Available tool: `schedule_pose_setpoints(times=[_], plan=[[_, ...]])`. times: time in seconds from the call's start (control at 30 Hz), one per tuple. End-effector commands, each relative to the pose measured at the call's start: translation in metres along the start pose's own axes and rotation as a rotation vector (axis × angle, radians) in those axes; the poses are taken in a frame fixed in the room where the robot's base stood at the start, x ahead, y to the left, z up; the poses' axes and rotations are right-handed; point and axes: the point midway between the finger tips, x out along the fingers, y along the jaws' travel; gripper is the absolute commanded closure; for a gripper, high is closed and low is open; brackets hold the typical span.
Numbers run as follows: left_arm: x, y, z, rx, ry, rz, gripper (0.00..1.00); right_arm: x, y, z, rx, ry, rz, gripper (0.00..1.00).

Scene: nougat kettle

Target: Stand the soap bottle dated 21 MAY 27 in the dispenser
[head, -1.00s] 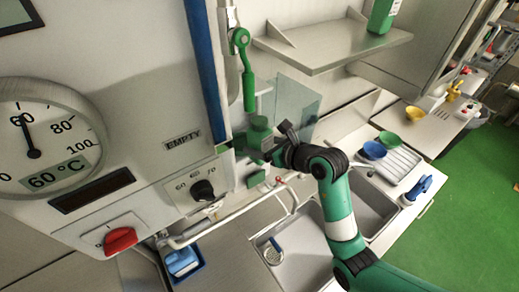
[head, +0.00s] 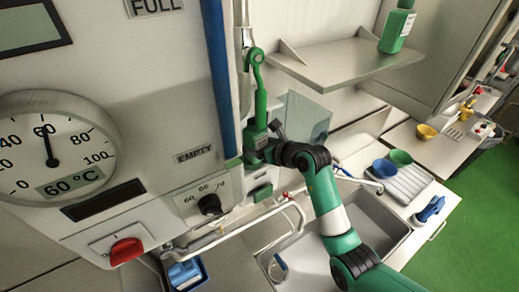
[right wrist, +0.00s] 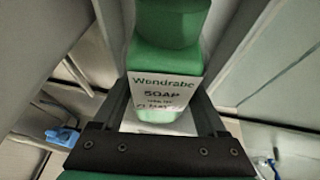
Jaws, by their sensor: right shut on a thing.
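My right gripper (head: 260,148) is shut on a green soap bottle (head: 256,134), just below the green lever (head: 260,92) of the wall dispenser. In the right wrist view the bottle (right wrist: 166,60) sits between the fingers (right wrist: 162,112), its white label facing the camera. The label reads "Wondrabe SOAP"; the date line below is small and partly blurred, with "MAY" just legible. I cannot tell whether the bottle touches the dispenser. Another green bottle (head: 397,30) with a white label stands on the shelf at top right. My left gripper is not in view.
The kettle panel (head: 150,90) with its dial and blue edge strip stands close on the left. The shelf (head: 345,62) juts out on the right. A tap pipe (head: 240,228) and a sink (head: 365,220) lie below.

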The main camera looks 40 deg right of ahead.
Motion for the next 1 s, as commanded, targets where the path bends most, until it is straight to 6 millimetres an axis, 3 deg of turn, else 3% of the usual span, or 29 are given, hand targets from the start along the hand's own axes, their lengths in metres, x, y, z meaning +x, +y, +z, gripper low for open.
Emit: schedule_pose_setpoints(times=[0.43,0.7,1.0], plan=[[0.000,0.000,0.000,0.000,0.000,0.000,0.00,0.031,-0.004,0.017,-0.001,-0.003,0.001,1.00],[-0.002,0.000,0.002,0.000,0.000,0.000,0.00,0.037,-0.004,0.003,-0.001,-0.004,0.000,1.00],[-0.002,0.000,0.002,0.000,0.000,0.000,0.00,0.038,-0.004,0.000,-0.001,-0.004,0.000,1.00]])
